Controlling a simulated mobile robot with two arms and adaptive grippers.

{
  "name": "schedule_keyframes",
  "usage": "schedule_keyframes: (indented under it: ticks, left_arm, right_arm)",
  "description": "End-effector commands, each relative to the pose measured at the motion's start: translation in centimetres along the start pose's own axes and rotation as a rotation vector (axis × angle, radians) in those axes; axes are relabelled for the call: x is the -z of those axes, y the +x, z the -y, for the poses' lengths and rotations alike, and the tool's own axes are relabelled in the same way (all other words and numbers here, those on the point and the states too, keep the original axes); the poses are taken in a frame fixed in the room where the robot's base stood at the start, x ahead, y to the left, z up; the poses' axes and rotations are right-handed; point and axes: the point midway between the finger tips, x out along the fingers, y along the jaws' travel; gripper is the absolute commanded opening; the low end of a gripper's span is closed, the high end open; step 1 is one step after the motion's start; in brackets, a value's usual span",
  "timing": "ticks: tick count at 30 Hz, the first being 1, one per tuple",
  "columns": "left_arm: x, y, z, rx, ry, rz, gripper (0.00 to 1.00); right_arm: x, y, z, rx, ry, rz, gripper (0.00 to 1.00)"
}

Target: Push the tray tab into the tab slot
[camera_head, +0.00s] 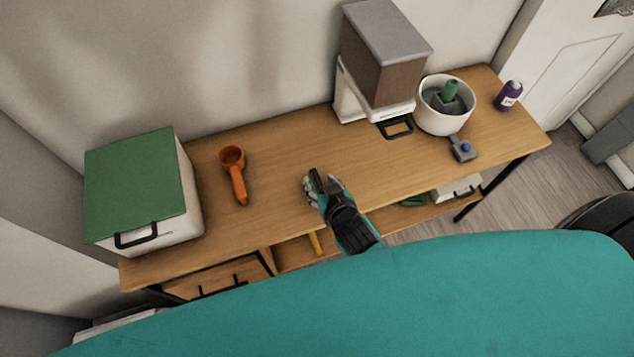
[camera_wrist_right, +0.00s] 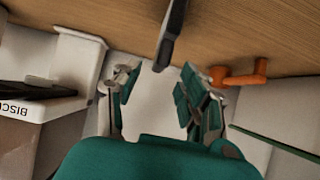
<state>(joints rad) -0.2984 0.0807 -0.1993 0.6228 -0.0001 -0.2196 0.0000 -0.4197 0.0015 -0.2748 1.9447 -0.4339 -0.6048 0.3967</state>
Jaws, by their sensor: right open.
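The biscuit dispenser (camera_head: 381,66) is a brown box with a grey lid on a white base (camera_head: 346,103). A black loop-shaped tab (camera_head: 397,127) sticks out at the foot of the base, over the table. I cannot make out the slot. In the right wrist view, the white base (camera_wrist_right: 76,60) and a dark tray part (camera_wrist_right: 35,90) show at the left, upside down. My right gripper (camera_head: 320,184) is over the table's front edge, left of the tab and apart from it. Its fingers (camera_wrist_right: 158,98) are spread. My left gripper is out of view.
An orange scoop (camera_head: 236,176) and a green-lidded white box (camera_head: 145,190) are on the left. A white pot (camera_head: 445,106), a small grey tool (camera_head: 462,149) and a purple bottle (camera_head: 508,96) are right. The table between scoop and dispenser (camera_head: 290,150) is clear.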

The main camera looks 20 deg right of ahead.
Motion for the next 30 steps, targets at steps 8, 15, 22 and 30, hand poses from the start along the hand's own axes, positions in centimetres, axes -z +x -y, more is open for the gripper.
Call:
schedule_keyframes:
  ticks: [8,15,22,30]
  left_arm:
    - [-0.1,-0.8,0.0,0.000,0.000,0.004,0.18]
    - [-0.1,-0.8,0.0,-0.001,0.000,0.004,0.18]
    - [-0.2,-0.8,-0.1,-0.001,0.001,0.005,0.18]
    - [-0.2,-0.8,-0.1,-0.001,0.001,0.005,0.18]
  right_arm:
    - [0.2,3.7,-0.1,0.000,0.000,-0.001,0.42]
    - [0.1,4.2,-0.1,0.000,0.000,0.000,0.42]
    - [0.1,4.1,0.0,0.000,0.000,0.000,0.19]
    - [0.1,4.1,0.0,0.000,0.000,0.000,0.00]
